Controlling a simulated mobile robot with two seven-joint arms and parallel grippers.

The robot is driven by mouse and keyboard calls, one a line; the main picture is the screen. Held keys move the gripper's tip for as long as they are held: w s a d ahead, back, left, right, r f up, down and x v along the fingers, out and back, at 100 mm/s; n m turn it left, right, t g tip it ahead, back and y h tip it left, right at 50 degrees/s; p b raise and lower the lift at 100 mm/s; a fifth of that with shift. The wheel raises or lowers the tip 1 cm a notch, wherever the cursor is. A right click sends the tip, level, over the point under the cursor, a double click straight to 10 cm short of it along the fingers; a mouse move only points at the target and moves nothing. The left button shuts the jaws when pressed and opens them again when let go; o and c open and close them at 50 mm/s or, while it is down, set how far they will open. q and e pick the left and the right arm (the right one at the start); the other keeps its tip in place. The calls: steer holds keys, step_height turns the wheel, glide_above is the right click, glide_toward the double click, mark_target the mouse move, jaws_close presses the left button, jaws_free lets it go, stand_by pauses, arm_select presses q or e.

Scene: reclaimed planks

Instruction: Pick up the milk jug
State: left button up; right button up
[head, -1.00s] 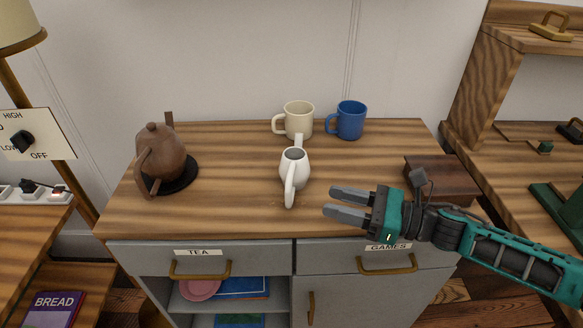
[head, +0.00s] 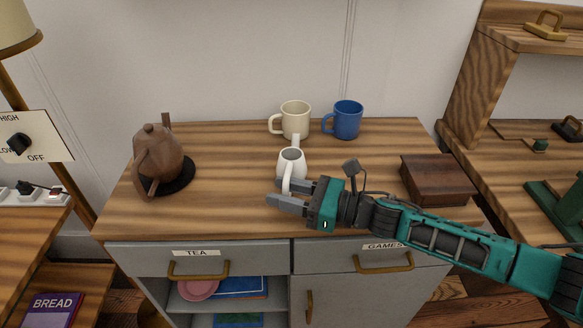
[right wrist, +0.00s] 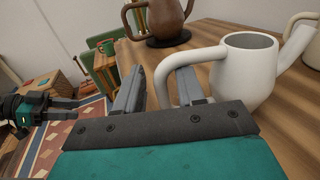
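The white milk jug (head: 291,162) stands upright on the cabinet top, its spout toward the wall and its handle toward the front. My right gripper (head: 286,193) is at the handle, fingers pointing left. In the right wrist view the fingers (right wrist: 160,88) are apart, with the jug's handle (right wrist: 195,57) reaching into the gap between them; the right finger hides part of it. Whether either finger touches it I cannot tell. My left gripper (right wrist: 66,109) shows small at the left of the right wrist view, away from the jug, its fingers apart.
A cream mug (head: 296,121) and a blue mug (head: 347,120) stand behind the jug. A brown teapot (head: 158,158) sits on a dark round mat at the left. A brown wooden box (head: 437,181) lies at the right, behind my right arm. The cabinet top between teapot and jug is clear.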

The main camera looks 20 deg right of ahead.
jaws_close()
stand_by(0.3)
steer(key=shift+r, duration=0.1)
